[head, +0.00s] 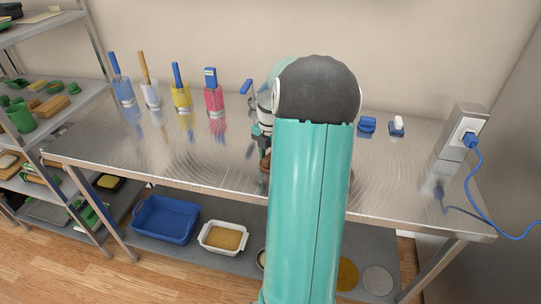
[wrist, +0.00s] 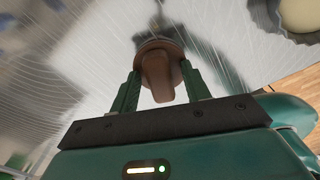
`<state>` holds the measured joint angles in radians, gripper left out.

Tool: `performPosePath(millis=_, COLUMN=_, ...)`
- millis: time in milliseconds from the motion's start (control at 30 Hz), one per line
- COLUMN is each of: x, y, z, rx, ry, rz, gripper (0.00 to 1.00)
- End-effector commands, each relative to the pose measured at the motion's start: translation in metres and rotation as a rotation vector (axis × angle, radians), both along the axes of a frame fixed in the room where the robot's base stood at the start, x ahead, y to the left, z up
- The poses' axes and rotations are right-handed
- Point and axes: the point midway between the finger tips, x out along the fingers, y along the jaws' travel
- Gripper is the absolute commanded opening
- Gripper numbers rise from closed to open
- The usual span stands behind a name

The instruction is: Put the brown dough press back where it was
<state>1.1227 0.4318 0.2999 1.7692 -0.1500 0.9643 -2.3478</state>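The brown dough press (wrist: 157,72) is between the two green fingers of my gripper (wrist: 158,77) in the wrist view. Its rounded handle points toward the camera and its round, wider part lies beyond, at the fingertips. The fingers stand wide apart, one on each side of it. I cannot tell whether they press on it. In the head view only a bit of brown (head: 264,166) shows left of my arm, below my gripper, over the front part of the steel table (head: 190,160). Whether the press touches the table is unclear.
Blue, white, yellow and red holders with tools stand along the back left. Small blue items (head: 367,125) and a grey socket box (head: 463,131) are at the right. A fluted dish (wrist: 300,15) shows at the wrist view's upper right. The table's left front is clear.

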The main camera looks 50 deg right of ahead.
Motion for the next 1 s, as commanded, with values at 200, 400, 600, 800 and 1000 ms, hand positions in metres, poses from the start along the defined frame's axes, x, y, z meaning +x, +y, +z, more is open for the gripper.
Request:
performPosePath(millis=200, x=0.000, y=0.000, z=0.006, rx=-0.002, ry=-0.001, rz=0.000, gripper=0.47)
performPosePath(millis=400, x=0.001, y=-0.001, z=0.038, rx=-0.005, ry=-0.003, rz=0.001, gripper=0.47)
performPosePath(millis=600, x=0.000, y=-0.001, z=0.083, rx=-0.004, ry=-0.002, rz=-0.001, gripper=0.47)
performPosePath(millis=800, x=0.000, y=0.000, z=0.114, rx=-0.002, ry=-0.001, rz=0.001, gripper=0.47)
performPosePath(millis=1000, x=0.000, y=0.000, z=0.124, rx=0.000, ry=0.000, rz=0.000, gripper=0.47)
